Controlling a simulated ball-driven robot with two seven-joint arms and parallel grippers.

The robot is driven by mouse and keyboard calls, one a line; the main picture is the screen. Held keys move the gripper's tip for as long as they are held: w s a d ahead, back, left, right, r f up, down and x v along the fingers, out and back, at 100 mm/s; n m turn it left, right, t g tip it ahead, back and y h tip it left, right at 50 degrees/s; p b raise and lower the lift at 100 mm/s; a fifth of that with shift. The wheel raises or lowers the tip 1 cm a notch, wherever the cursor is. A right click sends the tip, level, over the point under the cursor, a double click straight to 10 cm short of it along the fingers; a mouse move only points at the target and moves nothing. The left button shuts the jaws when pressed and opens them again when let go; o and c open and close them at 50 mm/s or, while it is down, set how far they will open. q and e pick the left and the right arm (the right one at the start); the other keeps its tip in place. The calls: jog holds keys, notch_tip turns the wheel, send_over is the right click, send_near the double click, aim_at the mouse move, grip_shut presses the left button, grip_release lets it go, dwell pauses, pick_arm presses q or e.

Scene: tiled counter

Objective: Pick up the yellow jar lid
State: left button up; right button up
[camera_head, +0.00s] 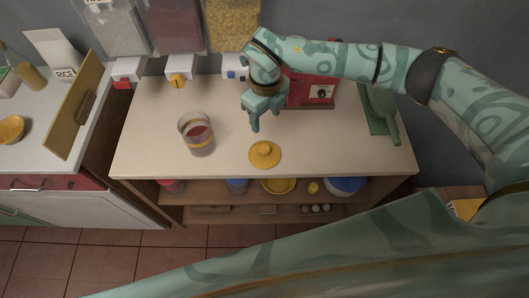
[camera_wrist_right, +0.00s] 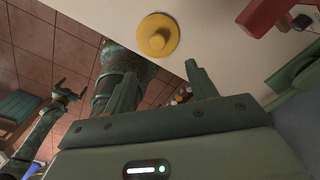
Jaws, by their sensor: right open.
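The yellow jar lid (camera_head: 265,154) is a flat disc with a round raised knob. It lies on the pale counter, near the front edge. In the right wrist view the lid (camera_wrist_right: 158,36) shows beyond the fingertips. My right gripper (camera_head: 266,121) is open, with its fingers pointing down, above the counter and a little behind the lid. Nothing is between its fingers (camera_wrist_right: 161,70). At the left of the right wrist view a small, distant gripper (camera_wrist_right: 68,92), apparently my left one, shows away from the counter; its jaw state is unclear.
A glass jar (camera_head: 197,135) with dark red contents stands left of the lid. A red appliance (camera_head: 318,92) and a green pan-like object (camera_head: 381,112) are at the right. Dispensers (camera_head: 179,76) line the back wall. The counter between jar and lid is clear.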

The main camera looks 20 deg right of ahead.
jog(key=b, duration=0.2)
send_over(265, 148)
jog(key=f, duration=1)
jog(key=shift+w+d, duration=0.1)
jog(key=shift+w, duration=0.15)
jog(key=f, duration=0.5)
jog(key=shift+s+f+b, duration=0.2)
jog(key=shift+b, duration=0.15)
jog(key=shift+c, duration=0.4)
jog(key=c, duration=1)
